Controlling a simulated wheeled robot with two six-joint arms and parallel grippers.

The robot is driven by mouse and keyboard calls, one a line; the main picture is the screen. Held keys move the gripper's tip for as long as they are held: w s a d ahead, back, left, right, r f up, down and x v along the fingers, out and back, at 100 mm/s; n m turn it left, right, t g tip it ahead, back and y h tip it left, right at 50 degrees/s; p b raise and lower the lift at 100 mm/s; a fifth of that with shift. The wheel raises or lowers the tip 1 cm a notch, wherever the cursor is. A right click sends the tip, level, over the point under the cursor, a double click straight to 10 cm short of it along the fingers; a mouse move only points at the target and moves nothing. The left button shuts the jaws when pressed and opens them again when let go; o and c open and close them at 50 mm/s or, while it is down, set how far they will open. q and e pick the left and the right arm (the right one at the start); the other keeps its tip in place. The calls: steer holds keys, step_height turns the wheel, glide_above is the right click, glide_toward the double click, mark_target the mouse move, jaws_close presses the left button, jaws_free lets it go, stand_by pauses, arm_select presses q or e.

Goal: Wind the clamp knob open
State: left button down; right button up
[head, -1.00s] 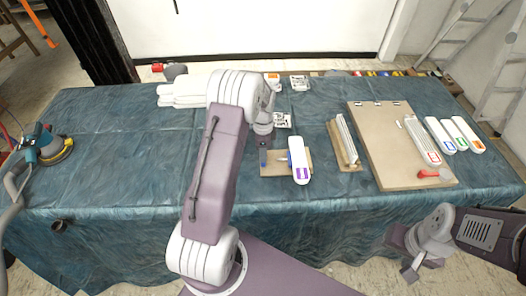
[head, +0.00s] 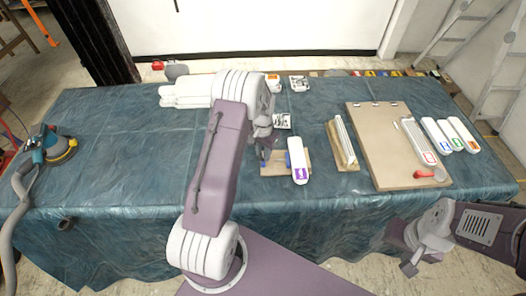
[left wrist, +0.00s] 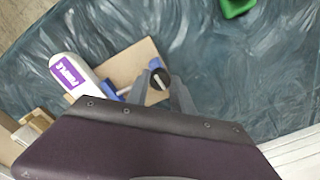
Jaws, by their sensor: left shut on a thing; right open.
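A clamp with blue parts (left wrist: 112,90) sits on a small wooden board (left wrist: 132,66), beside a white rounded body with a purple label (left wrist: 72,72). In the left wrist view its round black knob (left wrist: 159,79) has a pale stripe across it. My left gripper (left wrist: 163,84) is shut on the knob, one finger on each side. In the head view the small board (head: 271,170) lies near the table's middle, with my left gripper (head: 264,155) at its left part; the knob is hidden there. My right gripper (head: 410,262) is open and empty in front of the table.
Right of the clamp stand a narrow slotted fixture (head: 343,144) and a large board (head: 385,165) with a red-handled piece (head: 424,174). More white labelled bodies (head: 452,135) lie beyond it. A sander (head: 48,146) lies far left; the cloth between is mostly clear.

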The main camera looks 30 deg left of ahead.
arm_select(q)
steer(key=n, duration=0.4)
steer(key=shift+n+p, duration=0.3)
steer(key=shift+p, duration=0.1)
steer(key=n, duration=0.3)
steer(key=shift+n, duration=0.3)
steer(key=n+p, duration=0.1)
steer(key=n, duration=0.3)
steer(key=shift+n, duration=0.3)
steer(key=n, duration=0.3)
steer(key=shift+n, duration=0.3)
steer(key=n, duration=0.4)
steer(key=shift+n, duration=0.3)
steer(key=n, duration=0.3)
steer(key=shift+n+p, duration=0.3)
steer(key=n, duration=0.4)
steer(key=shift+n, duration=2.1)
